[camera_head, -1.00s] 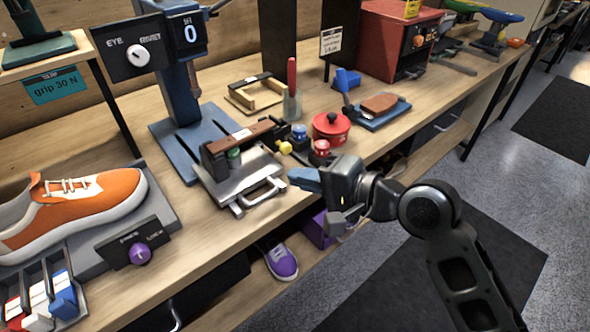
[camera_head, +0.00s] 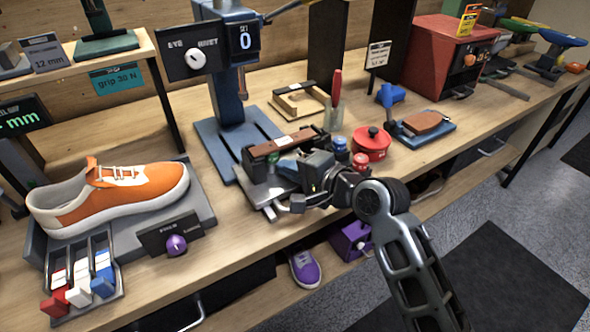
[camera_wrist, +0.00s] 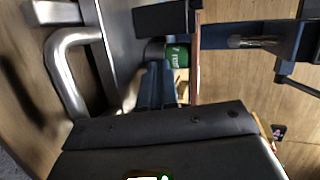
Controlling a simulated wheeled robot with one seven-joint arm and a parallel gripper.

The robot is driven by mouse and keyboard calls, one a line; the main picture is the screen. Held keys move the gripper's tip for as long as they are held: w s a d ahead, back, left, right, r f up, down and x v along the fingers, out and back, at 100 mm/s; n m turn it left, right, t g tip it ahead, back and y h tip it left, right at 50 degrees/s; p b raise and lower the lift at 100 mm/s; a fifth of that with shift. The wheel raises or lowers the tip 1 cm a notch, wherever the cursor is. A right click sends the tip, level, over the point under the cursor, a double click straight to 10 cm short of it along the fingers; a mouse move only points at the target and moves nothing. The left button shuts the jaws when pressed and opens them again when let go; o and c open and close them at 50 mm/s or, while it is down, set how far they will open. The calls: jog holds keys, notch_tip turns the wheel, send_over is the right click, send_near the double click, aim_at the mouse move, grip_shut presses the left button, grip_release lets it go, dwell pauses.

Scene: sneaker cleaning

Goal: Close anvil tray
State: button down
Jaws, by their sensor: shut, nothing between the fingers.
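The anvil tray (camera_head: 256,192) is a silver metal plate with a bar handle at the front of the blue press (camera_head: 231,98). In the wrist view, its curved handle (camera_wrist: 62,75) is at the left. A dark and brown block (camera_head: 284,144) stands over the tray, with a green-topped piece (camera_head: 273,159) below it. That green piece also shows in the wrist view (camera_wrist: 177,57). My gripper (camera_head: 284,168) is shut and empty over the tray, its blue fingertips close to the green piece. Contact cannot be told. My wrist partly hides the tray's right side and handle.
A red pot (camera_head: 371,145) and small coloured jars stand right of my gripper. An orange sneaker (camera_head: 110,195) lies at the left on a grey stand, with a purple knob (camera_head: 176,244) at its front. The bench's front edge runs below my arm.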

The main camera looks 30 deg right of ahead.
jog(key=w, duration=1.2)
jog(key=shift+w+b, duration=0.15)
jog(key=shift+b, duration=0.25)
jog(key=shift+w, duration=0.35)
jog(key=shift+r, duration=0.1)
